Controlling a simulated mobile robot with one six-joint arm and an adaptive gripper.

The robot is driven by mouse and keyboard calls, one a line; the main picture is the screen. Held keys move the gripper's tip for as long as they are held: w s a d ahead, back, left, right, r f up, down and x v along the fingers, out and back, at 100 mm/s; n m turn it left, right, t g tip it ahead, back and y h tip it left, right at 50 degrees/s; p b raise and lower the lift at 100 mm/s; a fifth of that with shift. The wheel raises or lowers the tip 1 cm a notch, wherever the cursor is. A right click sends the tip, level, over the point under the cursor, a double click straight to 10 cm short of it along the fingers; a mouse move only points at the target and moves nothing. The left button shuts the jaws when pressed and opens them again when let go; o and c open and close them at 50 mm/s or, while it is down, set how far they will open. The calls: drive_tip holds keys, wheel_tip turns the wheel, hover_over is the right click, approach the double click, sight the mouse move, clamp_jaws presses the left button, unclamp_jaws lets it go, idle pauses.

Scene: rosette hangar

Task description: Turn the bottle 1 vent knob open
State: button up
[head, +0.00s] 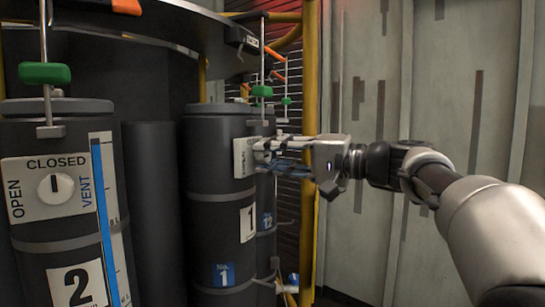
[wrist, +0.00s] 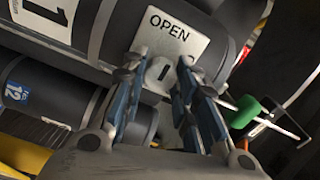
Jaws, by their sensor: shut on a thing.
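Bottle 1 (head: 213,215) is a dark upright cylinder with a white "1" label and a blue "No. 1" tag. Its pale vent plate (head: 240,157) is near the top, facing right. In the wrist view the plate (wrist: 190,42) shows the word OPEN above the round white vent knob (wrist: 163,73), which has a short black mark. My gripper (head: 262,151) reaches in from the right, its fingers at the plate. In the wrist view its fingers (wrist: 160,76) are shut on the knob, one on each side. They hide the plate's other words and part of the knob.
Bottle 2 (head: 28,255) stands at the left, its own vent knob (head: 55,187) in plain view. Bottle 12 (head: 266,217) is close behind bottle 1. Green-handled rods (head: 45,73) hang above the bottles. A yellow post (head: 307,80) stands behind my gripper.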

drive_tip(key=o, duration=1.1)
drive_tip(key=v, duration=1.2)
